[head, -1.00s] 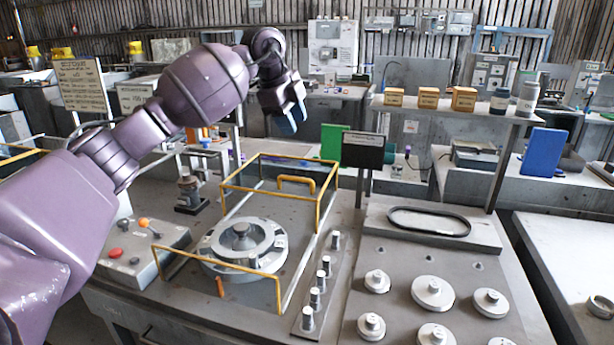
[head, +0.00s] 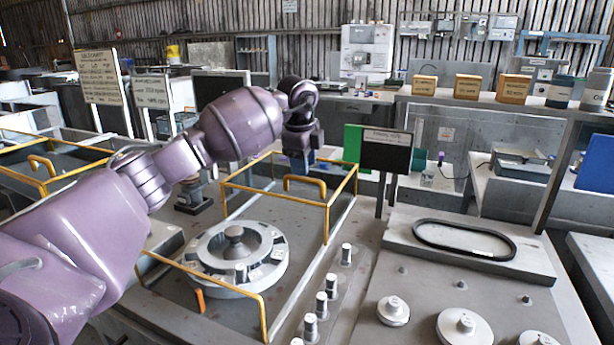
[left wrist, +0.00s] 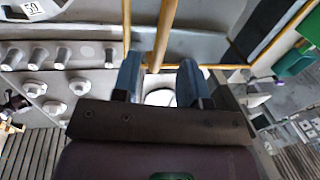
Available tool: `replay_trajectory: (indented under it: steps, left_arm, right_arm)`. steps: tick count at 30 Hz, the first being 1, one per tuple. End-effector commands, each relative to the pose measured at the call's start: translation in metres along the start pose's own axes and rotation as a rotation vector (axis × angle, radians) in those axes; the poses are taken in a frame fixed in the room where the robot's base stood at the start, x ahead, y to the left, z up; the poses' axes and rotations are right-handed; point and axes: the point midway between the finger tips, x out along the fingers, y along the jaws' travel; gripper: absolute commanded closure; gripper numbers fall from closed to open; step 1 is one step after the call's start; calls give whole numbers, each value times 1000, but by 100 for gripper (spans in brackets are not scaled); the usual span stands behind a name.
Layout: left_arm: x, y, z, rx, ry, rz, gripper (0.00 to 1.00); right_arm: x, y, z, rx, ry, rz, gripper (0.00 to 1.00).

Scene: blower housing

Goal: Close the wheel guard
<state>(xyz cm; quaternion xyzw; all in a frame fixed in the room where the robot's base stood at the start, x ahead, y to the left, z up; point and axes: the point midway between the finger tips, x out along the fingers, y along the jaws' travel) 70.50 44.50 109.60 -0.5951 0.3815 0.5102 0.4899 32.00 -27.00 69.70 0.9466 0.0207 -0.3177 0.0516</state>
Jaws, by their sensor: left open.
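The wheel guard is a yellow rail frame (head: 328,205) with a looped yellow handle (head: 313,184) at its far side. The round grey wheel (head: 235,257), with a central knob and blocks on its rim, sits on the bench between the frame's rails. My left gripper (head: 298,165), with blue fingers, points down at the far rail, close to the handle. In the left wrist view my left gripper (left wrist: 161,82) is open, and a yellow bar (left wrist: 163,32) runs toward the gap between its fingertips. I cannot tell whether they touch. My right gripper is not in view.
A row of upright metal pegs (head: 321,305) stands right of the guard. Beyond it are a plate with a black oval ring (head: 464,240) and several round weights (head: 463,325). A dark sign (head: 387,152) on posts stands just right of my left gripper. Another yellow-railed frame (head: 42,166) is at left.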

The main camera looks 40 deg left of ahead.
Motion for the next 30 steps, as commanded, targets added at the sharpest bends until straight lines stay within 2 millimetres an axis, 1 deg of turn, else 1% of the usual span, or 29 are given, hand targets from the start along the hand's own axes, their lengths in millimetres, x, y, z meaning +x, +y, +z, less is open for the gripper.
replay_trajectory:
  steps: [1,6,11,19,20,27,30]
  left_arm:
    - [11,0,0,0,0,4,60]
    - [27,0,0,0,0,2,60]
    - [33,0,0,0,1,0,60]
    - [33,0,0,0,1,-1,60]
    - [33,0,0,0,1,-1,63]
    - [33,0,0,0,1,-1,100]
    - [33,0,0,0,0,-1,100]
  right_arm:
    - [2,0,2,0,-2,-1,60]
    - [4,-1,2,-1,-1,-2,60]
    - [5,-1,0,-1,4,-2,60]
    - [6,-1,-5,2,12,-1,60]
    - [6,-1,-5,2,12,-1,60]
    - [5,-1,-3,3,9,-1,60]
    - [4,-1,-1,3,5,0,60]
